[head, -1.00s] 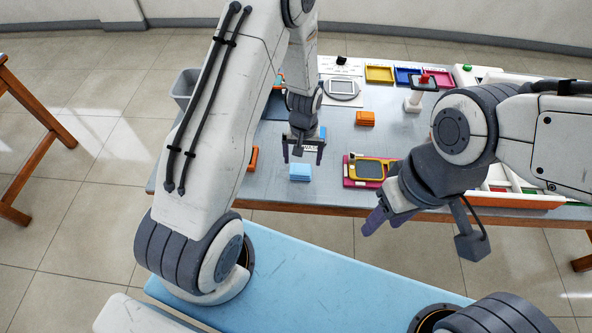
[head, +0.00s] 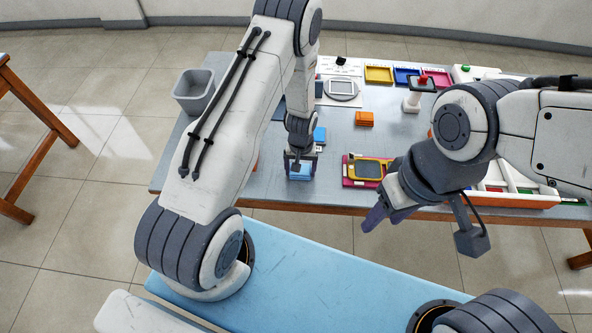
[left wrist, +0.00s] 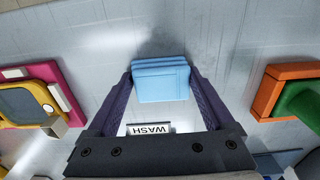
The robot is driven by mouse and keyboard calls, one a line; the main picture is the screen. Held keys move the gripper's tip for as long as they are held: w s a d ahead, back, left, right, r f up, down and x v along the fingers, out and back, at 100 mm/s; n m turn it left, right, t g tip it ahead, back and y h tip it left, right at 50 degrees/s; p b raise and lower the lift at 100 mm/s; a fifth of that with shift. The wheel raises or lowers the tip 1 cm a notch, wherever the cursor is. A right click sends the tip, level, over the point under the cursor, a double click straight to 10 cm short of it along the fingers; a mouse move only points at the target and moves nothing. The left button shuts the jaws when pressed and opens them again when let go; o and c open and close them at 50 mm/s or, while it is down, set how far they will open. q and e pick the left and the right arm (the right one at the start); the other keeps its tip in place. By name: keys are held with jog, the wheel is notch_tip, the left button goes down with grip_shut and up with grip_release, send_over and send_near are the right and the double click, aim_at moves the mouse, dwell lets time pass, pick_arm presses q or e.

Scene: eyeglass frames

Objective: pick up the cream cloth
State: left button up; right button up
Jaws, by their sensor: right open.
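No cream cloth can be made out in either view. A light blue folded cloth stack (head: 300,175) lies on the grey table near its front edge, and it also shows in the left wrist view (left wrist: 162,84). My left gripper (head: 301,168) is low over this stack. In the left wrist view its open fingers (left wrist: 161,78) stand on either side of the stack, very close to its edges; whether they touch it I cannot tell. My right gripper (head: 385,217) is open and empty, in front of the table's edge at the right.
A magenta tray (head: 348,181) with a yellow-framed grey item (head: 367,169) lies right of the stack. An orange block (head: 364,118), a grey bin (head: 194,93) and coloured trays (head: 379,74) stand further back.

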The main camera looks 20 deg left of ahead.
pick_arm(q)
jog(key=c, duration=0.7)
jog(key=shift+w+r, duration=0.1)
jog(key=shift+r, duration=0.45)
notch_tip(320, 180, up, 2)
jog(key=shift+r+b, duration=0.25)
jog(key=shift+b, duration=0.4)
jog(key=s+d+r+b, duration=0.2)
jog(key=d+r, duration=0.5)
jog(key=d, duration=0.4)
jog(key=shift+s+d+r, duration=0.15)
jog(key=shift+s+r, duration=0.05)
jog(key=shift+s, duration=0.4)
